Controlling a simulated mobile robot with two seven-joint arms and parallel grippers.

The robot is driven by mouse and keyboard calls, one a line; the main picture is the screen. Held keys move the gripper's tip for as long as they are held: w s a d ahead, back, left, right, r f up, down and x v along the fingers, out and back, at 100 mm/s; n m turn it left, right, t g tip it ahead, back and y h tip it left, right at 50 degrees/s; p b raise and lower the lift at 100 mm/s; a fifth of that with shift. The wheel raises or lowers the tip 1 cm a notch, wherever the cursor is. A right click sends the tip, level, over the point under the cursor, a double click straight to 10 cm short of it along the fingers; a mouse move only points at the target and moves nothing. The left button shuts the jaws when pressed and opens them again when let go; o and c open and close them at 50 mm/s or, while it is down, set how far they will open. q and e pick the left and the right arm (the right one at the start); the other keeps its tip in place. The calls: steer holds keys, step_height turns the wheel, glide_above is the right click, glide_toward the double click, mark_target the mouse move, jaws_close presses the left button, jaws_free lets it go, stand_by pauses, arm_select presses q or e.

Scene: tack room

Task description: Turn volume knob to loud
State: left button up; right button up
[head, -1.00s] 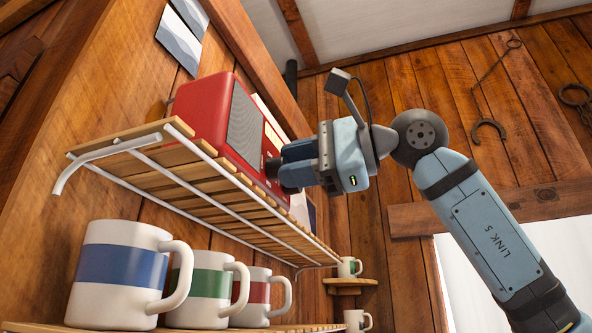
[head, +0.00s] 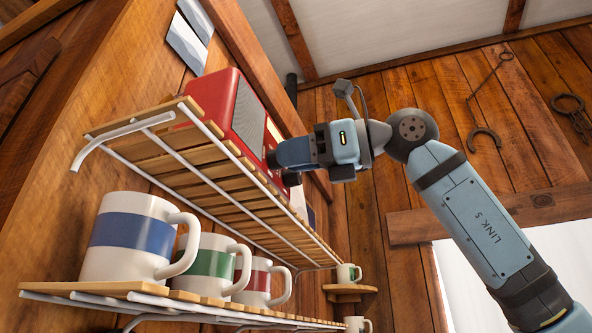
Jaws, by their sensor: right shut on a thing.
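A red radio (head: 226,98) with a grey speaker grille stands on the upper slatted shelf (head: 190,165). My right gripper (head: 274,160) reaches in from the right, at the lower right end of the radio's front. It is shut on the volume knob, which its fingers hide almost wholly, so the knob's setting cannot be read. The wrist is rolled, with the narrow side of the fingers toward the camera. My left gripper is not in view.
White mugs with blue (head: 130,237), green (head: 211,263) and red (head: 262,282) bands stand on the lower shelf (head: 150,298). A small corner shelf (head: 350,289) holds another mug. Papers (head: 188,38) hang on the wooden wall. Open room lies right of the shelves.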

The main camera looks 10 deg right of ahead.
arm_select(q)
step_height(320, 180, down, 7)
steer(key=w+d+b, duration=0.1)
steer(key=b, duration=1)
steer(key=shift+b, duration=0.35)
arm_select(e)
steer(key=m+t, duration=0.1)
steer(key=m, duration=1.9)
steer(key=shift+a+f+m, duration=0.1)
steer(key=shift+f+m, duration=0.05)
steer(key=shift+m, duration=0.15)
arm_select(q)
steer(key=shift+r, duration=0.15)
arm_select(e)
steer(key=o, duration=0.9)
steer(key=shift+c, duration=0.2)
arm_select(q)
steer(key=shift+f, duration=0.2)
arm_select(e)
steer(key=shift+o, duration=0.3)
